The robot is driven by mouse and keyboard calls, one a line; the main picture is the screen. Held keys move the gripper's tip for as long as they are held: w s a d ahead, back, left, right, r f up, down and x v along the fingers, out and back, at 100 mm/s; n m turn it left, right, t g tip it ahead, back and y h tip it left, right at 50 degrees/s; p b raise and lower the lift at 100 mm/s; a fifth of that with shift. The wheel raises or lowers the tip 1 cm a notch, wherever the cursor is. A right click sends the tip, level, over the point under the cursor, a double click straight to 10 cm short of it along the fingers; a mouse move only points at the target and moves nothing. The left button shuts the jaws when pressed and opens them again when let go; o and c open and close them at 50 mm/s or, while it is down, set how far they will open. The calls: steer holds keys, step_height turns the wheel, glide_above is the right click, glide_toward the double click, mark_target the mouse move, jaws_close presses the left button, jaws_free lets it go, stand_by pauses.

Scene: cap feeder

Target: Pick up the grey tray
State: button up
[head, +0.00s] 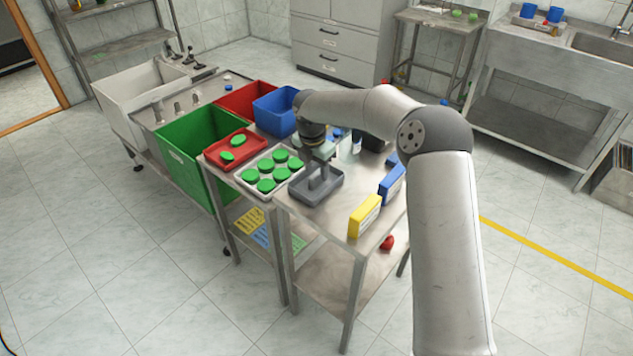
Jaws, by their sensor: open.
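The grey tray (309,197) is a shallow dark grey tray near the left end of the metal table (330,224). It looks empty apart from an upright grey piece in its middle, partly hidden by my gripper. My gripper (320,168) points down over the tray, with its fingers around or just above that upright piece; I cannot tell whether they touch it. The jaws are open. My arm hides part of the table behind the tray.
Left of the grey tray is a white tray (249,182) of green caps, then a red tray (213,157) with green caps. A green bin (185,160), red bin (237,103) and blue bin (270,117) stand behind. Yellow (364,217) and blue (390,187) boxes stand to the right.

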mark_target(316, 173)
step_height(316, 173, down, 3)
steer(key=shift+w+f, duration=0.1)
steer(key=shift+f, duration=0.05)
jaws_close()
